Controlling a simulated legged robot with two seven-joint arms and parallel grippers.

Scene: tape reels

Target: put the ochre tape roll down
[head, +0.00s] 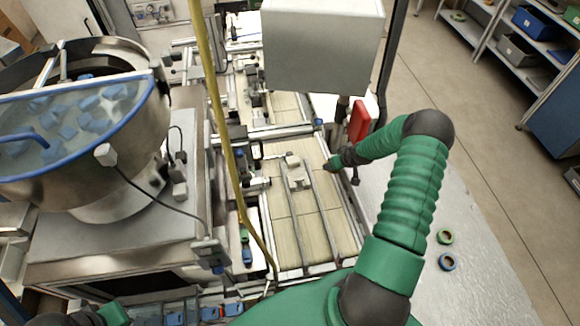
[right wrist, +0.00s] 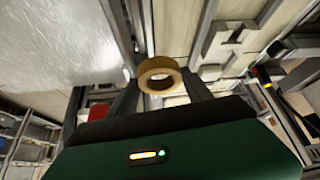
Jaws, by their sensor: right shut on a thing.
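The ochre tape roll (right wrist: 158,76) shows in the right wrist view, a tan ring held between the two dark fingers of my right gripper (right wrist: 160,82). The gripper is shut on it. In the head view my right gripper (head: 331,165) is small and reaches left over the right edge of the conveyor. I cannot make out the ochre roll there. Only a green and dark part of my left arm shows at the bottom left; its gripper is out of view.
The conveyor (head: 324,215) has metal rails and a small pale block. A yellow hose (head: 222,110) and a grey box (head: 322,45) hang above.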

